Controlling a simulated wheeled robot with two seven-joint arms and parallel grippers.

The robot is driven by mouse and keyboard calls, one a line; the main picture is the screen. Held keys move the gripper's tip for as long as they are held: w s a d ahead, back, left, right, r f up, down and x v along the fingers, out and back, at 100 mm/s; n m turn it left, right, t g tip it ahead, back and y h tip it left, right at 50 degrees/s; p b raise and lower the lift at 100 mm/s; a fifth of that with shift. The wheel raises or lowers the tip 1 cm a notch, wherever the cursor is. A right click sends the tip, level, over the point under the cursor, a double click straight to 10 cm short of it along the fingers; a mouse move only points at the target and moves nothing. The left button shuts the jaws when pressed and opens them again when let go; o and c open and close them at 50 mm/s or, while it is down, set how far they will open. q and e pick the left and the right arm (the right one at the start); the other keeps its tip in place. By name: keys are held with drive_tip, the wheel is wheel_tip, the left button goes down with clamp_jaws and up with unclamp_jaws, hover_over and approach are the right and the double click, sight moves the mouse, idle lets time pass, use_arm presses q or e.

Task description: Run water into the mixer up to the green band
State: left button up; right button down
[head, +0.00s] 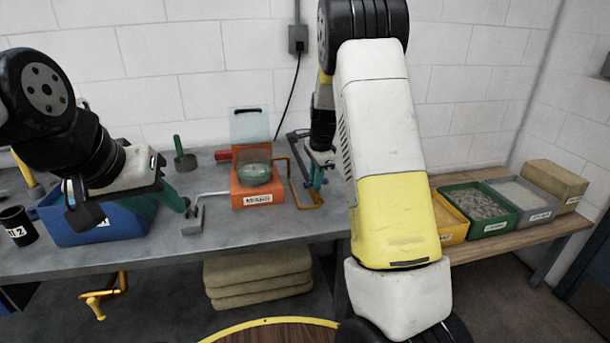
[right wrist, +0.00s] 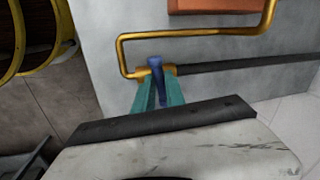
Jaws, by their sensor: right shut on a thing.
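The mixer (head: 252,196) is an orange box with a label on the workbench. A clear bowl (head: 256,172) with green in its lower part sits in it; I cannot make out the water level. A brass pipe (head: 300,180) stands at its right. In the right wrist view, a blue tap handle (right wrist: 156,80) sits on the brass pipe (right wrist: 193,33). My right gripper (right wrist: 158,92) is shut on this handle with its teal fingers; it also shows in the head view (head: 318,182). My left gripper (head: 172,200) hangs over the bench left of the mixer, its finger gap unclear.
A blue bin (head: 75,222) and black mug (head: 17,228) stand at the left. A grey crank (head: 195,214) lies between my left gripper and the mixer. Trays of material (head: 478,203) stand on a wooden bench at the right. Sacks (head: 255,275) lie below.

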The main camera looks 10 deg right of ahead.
drive_tip(key=shift+d+n+y, duration=0.1)
drive_tip(key=shift+n+y, duration=0.3)
drive_tip(key=shift+n, duration=1.6)
drive_tip(key=c, duration=1.4)
unclamp_jaws()
drive_tip(key=v, duration=0.7)
drive_tip(key=shift+r, duration=0.45)
